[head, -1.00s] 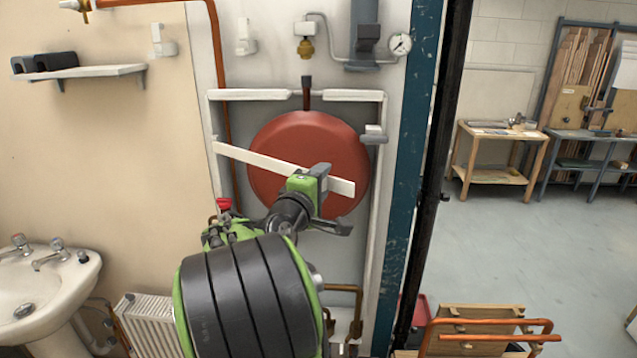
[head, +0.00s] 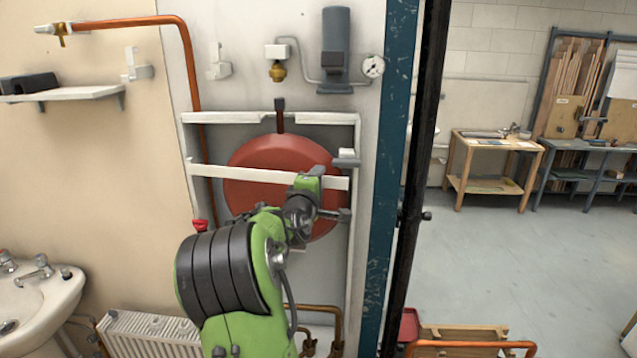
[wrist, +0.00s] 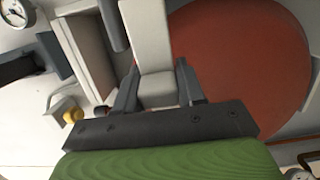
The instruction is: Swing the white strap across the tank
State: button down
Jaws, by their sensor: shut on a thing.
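The white strap (head: 245,174) runs across the front of the red tank (head: 262,155) in the head view, nearly level, from the left side of the white frame to near the right side. The tank sits in the recess behind it. My gripper (head: 318,181) is at the strap's right part, in front of the tank's right side. In the wrist view my gripper's fingers (wrist: 157,92) stand on both sides of the strap (wrist: 152,48), shut on it. The red tank also shows in the wrist view (wrist: 240,60).
A white frame (head: 355,220) surrounds the tank, with a small grey-white catch (head: 347,157) on its right side, just above the strap. A gauge (head: 373,66) and copper pipe (head: 190,80) are on the wall. A blue post (head: 390,150) stands to the right.

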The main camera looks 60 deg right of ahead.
jog(key=shift+w+a, duration=0.15)
jog(key=shift+w, duration=0.2)
jog(key=c, duration=1)
grip_release()
jog(key=shift+c, duration=0.2)
jog(key=shift+o, duration=1.4)
jog(key=shift+w, duration=0.3)
jog(key=b+v, duration=0.3)
jog(key=v, duration=1.3)
jog(key=shift+s, duration=0.15)
jog(key=shift+c, duration=0.4)
